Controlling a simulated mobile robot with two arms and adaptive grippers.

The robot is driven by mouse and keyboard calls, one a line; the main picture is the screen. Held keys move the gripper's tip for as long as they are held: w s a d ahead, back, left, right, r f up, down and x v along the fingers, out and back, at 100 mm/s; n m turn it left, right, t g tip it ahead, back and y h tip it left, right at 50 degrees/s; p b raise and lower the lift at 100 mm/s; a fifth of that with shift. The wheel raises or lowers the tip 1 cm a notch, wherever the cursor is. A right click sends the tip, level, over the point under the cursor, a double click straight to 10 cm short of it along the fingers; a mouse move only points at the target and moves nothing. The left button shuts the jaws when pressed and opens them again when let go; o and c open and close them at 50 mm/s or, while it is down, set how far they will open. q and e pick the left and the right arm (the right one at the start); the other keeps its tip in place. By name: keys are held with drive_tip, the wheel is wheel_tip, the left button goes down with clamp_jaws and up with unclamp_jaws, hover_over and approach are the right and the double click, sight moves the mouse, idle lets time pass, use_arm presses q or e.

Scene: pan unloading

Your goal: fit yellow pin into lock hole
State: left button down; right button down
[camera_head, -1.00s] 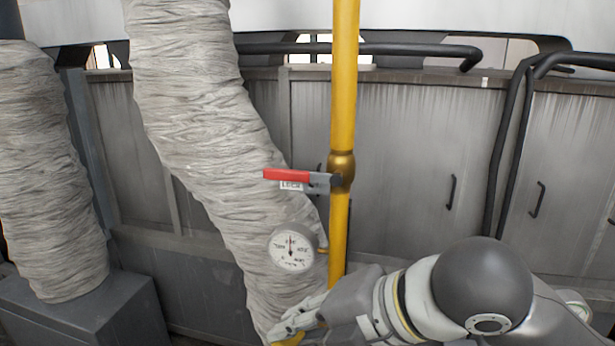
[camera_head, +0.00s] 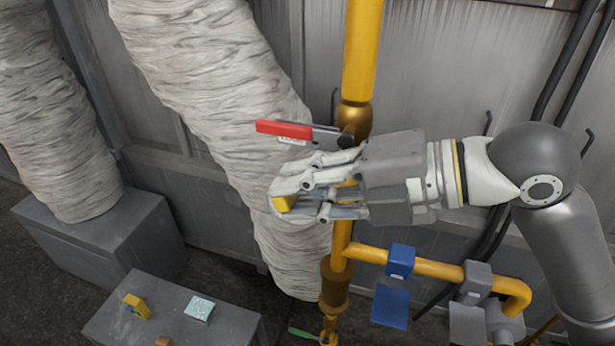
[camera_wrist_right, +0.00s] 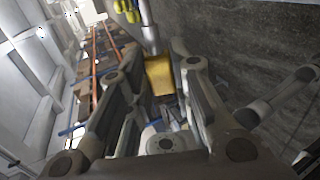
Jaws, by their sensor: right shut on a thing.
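My right gripper (camera_head: 284,196) is shut on the yellow pin (camera_head: 283,203), just below the valve handle. In the right wrist view, the pin's yellow block (camera_wrist_right: 160,75) sits between the fingers, with a grey metal shaft (camera_wrist_right: 150,38) beyond it. The red valve handle (camera_head: 284,129) points left from the yellow pipe (camera_head: 362,50), with a grey plate at its base. A small white label under the handle is partly hidden. I cannot make out the lock hole. The pin is apart from the handle. My left gripper is not in view.
A grey block (camera_head: 105,327) at lower left carries a yellow piece (camera_head: 136,305) and a pale square (camera_head: 200,308). A large ribbed grey hose (camera_head: 220,90) runs behind the gripper. A blue box (camera_head: 400,262) and grey box (camera_head: 477,280) sit on the lower pipe branch.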

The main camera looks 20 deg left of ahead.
drive_tip(key=shift+w+d, duration=0.1)
drive_tip(key=shift+w, duration=1.95)
drive_tip(key=shift+s, duration=0.1)
drive_tip(key=shift+w+d+r, duration=0.1)
drive_tip(key=shift+w, duration=1.3)
idle(1.0)
drive_tip(key=c, duration=1.2)
unclamp_jaws()
drive_tip(key=shift+r, duration=0.1)
drive_tip(key=v, duration=1.1)
drive_tip(key=shift+s+d, duration=0.15)
drive_tip(key=shift+d, duration=0.2)
